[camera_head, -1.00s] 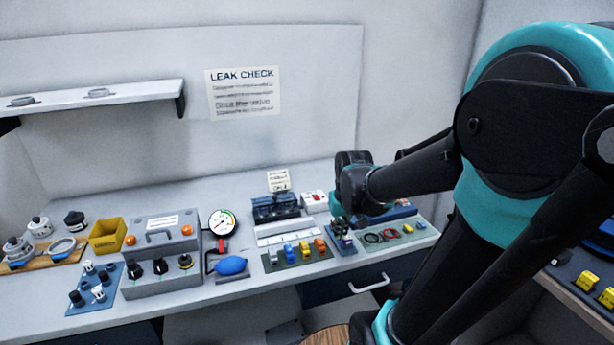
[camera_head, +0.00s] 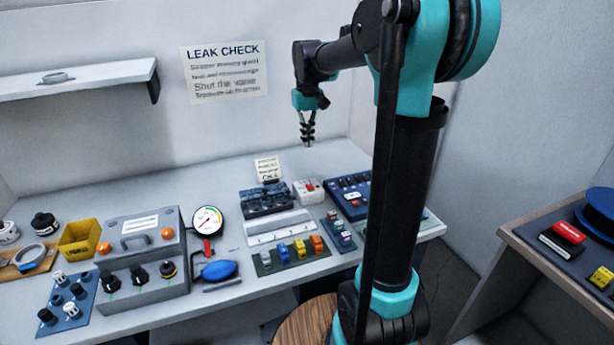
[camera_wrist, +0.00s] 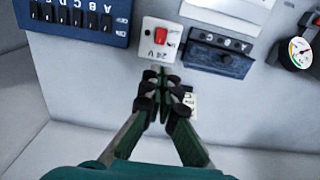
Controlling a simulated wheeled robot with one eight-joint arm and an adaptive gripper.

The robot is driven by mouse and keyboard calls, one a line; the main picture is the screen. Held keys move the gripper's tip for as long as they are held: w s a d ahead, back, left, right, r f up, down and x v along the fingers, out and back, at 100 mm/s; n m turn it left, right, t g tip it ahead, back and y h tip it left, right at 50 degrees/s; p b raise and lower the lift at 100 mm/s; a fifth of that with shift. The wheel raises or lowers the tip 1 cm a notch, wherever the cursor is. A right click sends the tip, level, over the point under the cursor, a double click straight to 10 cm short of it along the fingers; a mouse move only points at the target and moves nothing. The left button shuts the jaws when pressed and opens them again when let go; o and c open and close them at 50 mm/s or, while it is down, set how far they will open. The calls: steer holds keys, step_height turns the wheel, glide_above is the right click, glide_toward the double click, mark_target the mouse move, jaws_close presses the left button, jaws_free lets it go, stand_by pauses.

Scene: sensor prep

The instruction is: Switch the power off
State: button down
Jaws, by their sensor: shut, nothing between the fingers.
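A small white switch box with a red rocker (camera_head: 309,190) sits on the bench between a black terminal block and a blue panel. In the wrist view the white box (camera_wrist: 147,50) shows its red rocker and an upside-down "24 V" label, just beyond my fingertips. I cannot tell which way the rocker is tipped. My gripper (camera_head: 307,143) points down in the air above the back of the bench, apart from the box. In the wrist view my gripper (camera_wrist: 160,78) has its fingers together and holds nothing.
The blue panel (camera_wrist: 75,18) and the black terminal block (camera_wrist: 218,55) flank the box closely. A small note card (camera_head: 267,168) stands behind the terminal block. A pressure gauge (camera_head: 207,221) and grey case (camera_head: 144,261) are further left. The bench behind is mostly clear.

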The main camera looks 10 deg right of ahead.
mark_target(309, 186)
step_height(309, 186, down, 14)
stand_by(0.6)
steer(key=shift+w+f, duration=0.1)
steer(key=shift+f, duration=0.2)
stand_by(0.4)
steer(key=shift+s+d+r, duration=0.1)
steer(key=shift+s+r, duration=0.25)
steer(key=shift+s, duration=0.35)
